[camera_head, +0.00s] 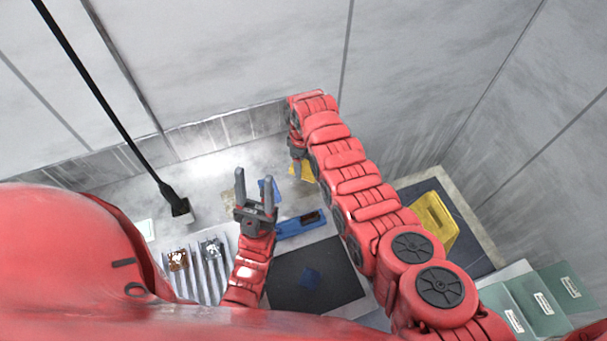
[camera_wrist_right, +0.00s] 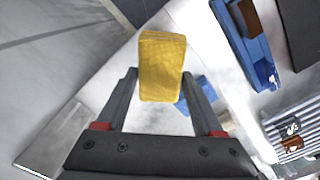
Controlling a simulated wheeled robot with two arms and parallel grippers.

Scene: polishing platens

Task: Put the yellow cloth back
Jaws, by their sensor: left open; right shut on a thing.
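The yellow cloth (camera_wrist_right: 162,66) is a small textured pad between the fingers of my right gripper (camera_wrist_right: 160,82), at their tips. In the head view the yellow cloth (camera_head: 303,172) shows just below my right gripper (camera_head: 298,152), near the back wall, partly hidden by the arm. It seems held above the bench; the exact height cannot be told. My left gripper (camera_head: 255,181) is open and empty, fingers pointing up, left of the cloth.
A blue cloth (camera_head: 276,190) lies behind the left gripper. A blue holder (camera_head: 302,224) lies nearer, beside a dark mat (camera_head: 290,275) with a blue piece on it. A yellow container (camera_head: 436,222) is right of my right arm. Green boxes (camera_head: 535,303) stand front right; a slotted rack (camera_head: 204,274) stands left.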

